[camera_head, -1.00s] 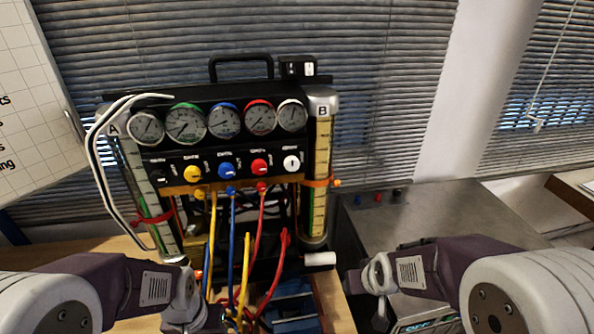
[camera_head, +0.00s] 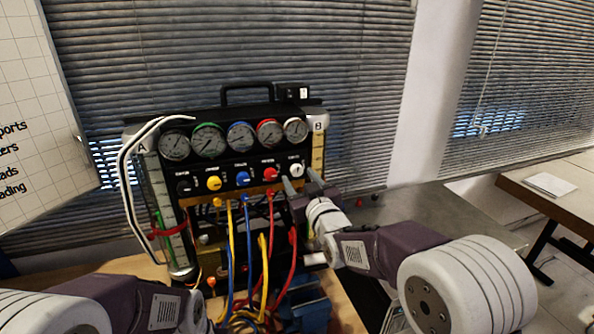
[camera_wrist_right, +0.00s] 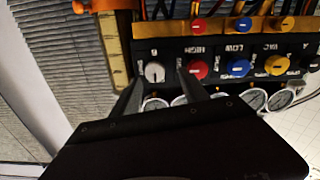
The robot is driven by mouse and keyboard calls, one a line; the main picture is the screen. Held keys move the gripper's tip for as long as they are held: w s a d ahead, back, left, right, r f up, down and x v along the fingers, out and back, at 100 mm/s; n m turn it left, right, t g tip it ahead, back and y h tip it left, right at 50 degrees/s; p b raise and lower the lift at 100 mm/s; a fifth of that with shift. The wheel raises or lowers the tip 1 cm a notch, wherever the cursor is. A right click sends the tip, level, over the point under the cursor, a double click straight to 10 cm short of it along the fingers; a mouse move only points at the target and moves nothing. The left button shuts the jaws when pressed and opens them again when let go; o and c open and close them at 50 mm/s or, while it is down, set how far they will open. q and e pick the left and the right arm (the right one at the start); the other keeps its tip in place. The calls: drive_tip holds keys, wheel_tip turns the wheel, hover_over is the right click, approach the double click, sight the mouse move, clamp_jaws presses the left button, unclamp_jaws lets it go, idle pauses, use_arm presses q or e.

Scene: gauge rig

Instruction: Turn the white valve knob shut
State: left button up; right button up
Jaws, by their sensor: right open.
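The white valve knob (camera_head: 296,170) is at the right end of the knob row on the black gauge rig (camera_head: 240,117). In the right wrist view the white knob (camera_wrist_right: 155,72) sits ahead of my jaws and between their lines, with its face clear. My right gripper (camera_head: 299,181) is open, its two fingers pointing up at the knob, one on each side. The right wrist view shows my right gripper (camera_wrist_right: 157,86) with its fingers spread around the knob's position; I cannot tell whether they touch it. My left arm is at the lower left, and its fingertips cannot be made out.
Red (camera_head: 269,174), blue (camera_head: 242,179) and yellow (camera_head: 214,183) knobs sit left of the white one; the red knob is close to one finger. Coloured hoses (camera_head: 266,270) hang below. A grey metal worktop (camera_head: 440,208) lies to the right.

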sight(298, 173)
drive_tip(key=w, duration=0.2)
drive_tip(key=shift+w+f, duration=0.1)
drive_tip(key=shift+w, duration=0.3)
drive_tip(key=shift+w+f+p, duration=0.15)
drive_tip(key=shift+w+p, duration=0.15)
drive_tip(key=shift+w, duration=0.1)
drive_tip(key=shift+s+a, duration=0.1)
drive_tip(key=shift+s, duration=0.15)
drive_tip(key=shift+c, duration=0.9)
drive_tip(key=c, duration=0.5)
clamp_jaws()
